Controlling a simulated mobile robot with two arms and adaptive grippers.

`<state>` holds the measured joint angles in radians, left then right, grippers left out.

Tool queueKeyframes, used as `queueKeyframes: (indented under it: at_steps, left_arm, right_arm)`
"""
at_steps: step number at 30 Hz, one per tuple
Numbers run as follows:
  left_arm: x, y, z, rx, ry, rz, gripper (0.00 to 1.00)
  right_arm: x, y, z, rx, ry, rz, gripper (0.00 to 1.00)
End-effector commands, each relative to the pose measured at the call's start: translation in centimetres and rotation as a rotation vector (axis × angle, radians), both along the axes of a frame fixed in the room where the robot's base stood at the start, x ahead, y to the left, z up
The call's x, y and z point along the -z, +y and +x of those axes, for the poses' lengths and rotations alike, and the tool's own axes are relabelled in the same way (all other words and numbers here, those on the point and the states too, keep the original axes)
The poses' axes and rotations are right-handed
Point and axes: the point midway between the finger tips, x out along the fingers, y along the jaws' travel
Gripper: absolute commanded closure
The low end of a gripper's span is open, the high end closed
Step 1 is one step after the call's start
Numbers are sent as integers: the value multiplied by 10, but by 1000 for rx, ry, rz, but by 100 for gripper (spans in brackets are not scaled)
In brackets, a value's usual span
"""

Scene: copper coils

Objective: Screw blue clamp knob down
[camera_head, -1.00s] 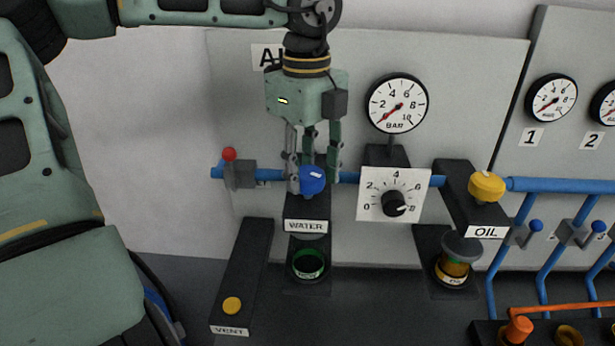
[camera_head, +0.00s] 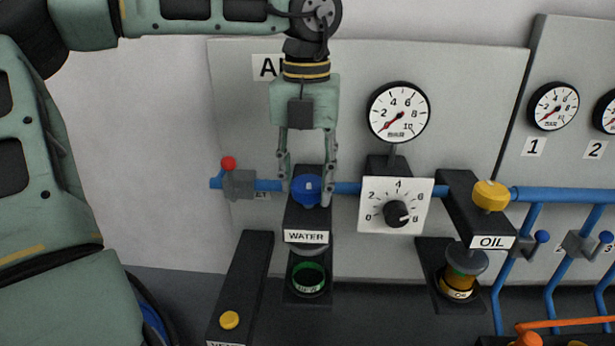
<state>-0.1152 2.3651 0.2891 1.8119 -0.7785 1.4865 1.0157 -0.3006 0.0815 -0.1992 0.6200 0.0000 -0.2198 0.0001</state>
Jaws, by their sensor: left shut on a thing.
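The blue clamp knob (camera_head: 306,190) sits on top of the black block labelled WATER (camera_head: 306,237), in front of the wall panel. My left gripper (camera_head: 306,187) hangs down from above, with its fingers on either side of the knob and shut on it. The white mark on the knob points toward me, partly upward. Below the WATER block a round green-rimmed holder (camera_head: 309,278) stands on a black base. My right gripper is not seen.
A yellow knob (camera_head: 490,195) tops the OIL block to the right, above a yellow jar (camera_head: 458,289). A white dial (camera_head: 396,205) and a BAR gauge (camera_head: 398,112) stand between. A blue pipe with a red-knobbed valve (camera_head: 229,163) runs behind. A VENT block with a yellow button (camera_head: 229,320) is at front left.

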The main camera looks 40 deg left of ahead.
Motion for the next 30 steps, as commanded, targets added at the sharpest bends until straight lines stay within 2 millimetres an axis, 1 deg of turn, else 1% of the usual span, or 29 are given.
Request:
queueKeyframes:
  at_steps: [30]
  left_arm:
    - [0, 2, 3, 966, 5, 0, 86]
  right_arm:
    - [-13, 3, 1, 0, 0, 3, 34]
